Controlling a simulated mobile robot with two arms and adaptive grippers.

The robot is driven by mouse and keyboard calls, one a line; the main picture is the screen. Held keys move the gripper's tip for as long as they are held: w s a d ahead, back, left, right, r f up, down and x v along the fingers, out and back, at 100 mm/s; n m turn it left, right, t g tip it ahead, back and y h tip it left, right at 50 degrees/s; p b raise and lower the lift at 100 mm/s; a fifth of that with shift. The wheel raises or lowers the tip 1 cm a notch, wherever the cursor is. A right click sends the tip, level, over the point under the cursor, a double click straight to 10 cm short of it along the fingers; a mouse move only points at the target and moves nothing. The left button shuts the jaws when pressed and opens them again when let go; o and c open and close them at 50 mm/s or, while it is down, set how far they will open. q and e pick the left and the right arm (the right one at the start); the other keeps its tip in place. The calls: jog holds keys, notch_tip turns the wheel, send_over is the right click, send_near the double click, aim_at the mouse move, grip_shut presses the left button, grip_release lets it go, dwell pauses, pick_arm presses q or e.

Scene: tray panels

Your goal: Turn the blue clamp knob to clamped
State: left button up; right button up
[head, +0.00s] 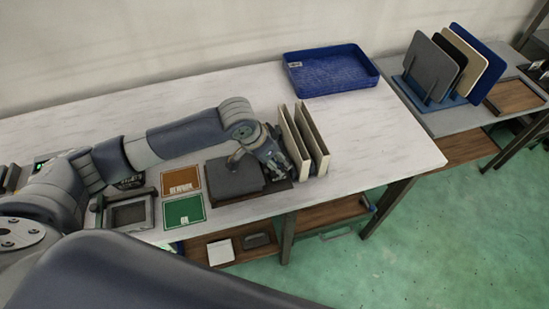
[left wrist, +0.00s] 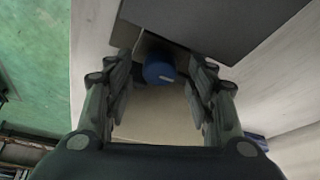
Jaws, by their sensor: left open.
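The blue clamp knob (left wrist: 159,68) shows in the left wrist view, just beyond and between the fingertips of my left gripper (left wrist: 158,85). The fingers stand apart on both sides of it, and I cannot tell whether they touch it. A pale mark shows on the knob's face. A dark grey panel (left wrist: 210,22) lies behind the knob. In the head view my left gripper (head: 293,172) reaches down at the right side of the dark fixture (head: 235,178), and the knob is hidden there. My right gripper is not in view.
Two upright cream panels (head: 312,135) stand close to the right of my left gripper. An orange-brown card (head: 181,180) and a green card (head: 184,211) lie left of the fixture. A blue tray (head: 330,72) sits at the back. The table's right end is clear.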

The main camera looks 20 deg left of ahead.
pick_arm(q)
jog(key=shift+w+f, duration=0.1)
jog(key=shift+f, duration=0.25)
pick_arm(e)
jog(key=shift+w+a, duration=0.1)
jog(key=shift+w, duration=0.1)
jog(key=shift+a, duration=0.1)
pick_arm(q)
jog(key=c, duration=1.1)
jog(key=shift+o, duration=0.2)
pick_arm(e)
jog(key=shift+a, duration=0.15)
